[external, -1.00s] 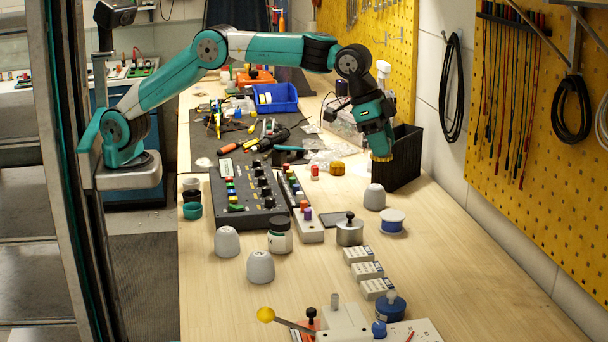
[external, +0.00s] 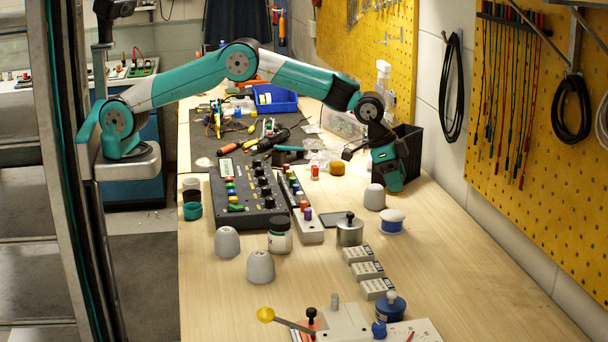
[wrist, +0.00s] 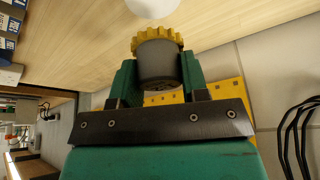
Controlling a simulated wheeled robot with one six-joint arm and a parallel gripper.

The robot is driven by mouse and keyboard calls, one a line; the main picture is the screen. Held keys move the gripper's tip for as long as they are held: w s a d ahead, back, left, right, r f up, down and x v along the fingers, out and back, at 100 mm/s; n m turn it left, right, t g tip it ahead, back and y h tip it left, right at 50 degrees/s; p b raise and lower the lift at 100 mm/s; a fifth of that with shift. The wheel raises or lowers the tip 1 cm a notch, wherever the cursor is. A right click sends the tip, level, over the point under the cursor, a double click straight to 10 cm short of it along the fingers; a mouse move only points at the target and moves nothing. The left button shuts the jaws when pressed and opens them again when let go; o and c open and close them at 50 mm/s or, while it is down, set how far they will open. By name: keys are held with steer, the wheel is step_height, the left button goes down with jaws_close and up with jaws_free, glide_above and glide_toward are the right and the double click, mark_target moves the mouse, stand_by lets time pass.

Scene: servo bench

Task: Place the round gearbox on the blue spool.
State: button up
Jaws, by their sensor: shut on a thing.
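The round gearbox (wrist: 158,62), a dark grey cylinder with a yellow toothed rim, is held between the two teal fingers of my gripper (wrist: 158,78) in the wrist view. In the external view my gripper (external: 392,178) is low over the bench's right side, just behind a grey cup, and hides the gearbox. The blue spool (external: 391,226), with a white top flange and a blue band, stands upright in front of the gripper and apart from it. A white round thing (wrist: 153,6) is cut off at the wrist view's top edge; I cannot tell what it is.
A grey cup (external: 375,197) stands between gripper and spool, slightly left. A metal cylinder with a black knob (external: 350,231) is left of the spool. A black bin (external: 408,145) is behind the gripper. The bench right of the spool is clear.

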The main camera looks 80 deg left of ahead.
mark_target(393, 215)
steer(key=shift+f+p, duration=0.6)
steer(key=shift+f, duration=2.25)
steer(key=shift+f, duration=0.25)
steer(key=o, duration=1)
steer(key=shift+c, duration=0.2)
steer(key=shift+r, duration=0.15)
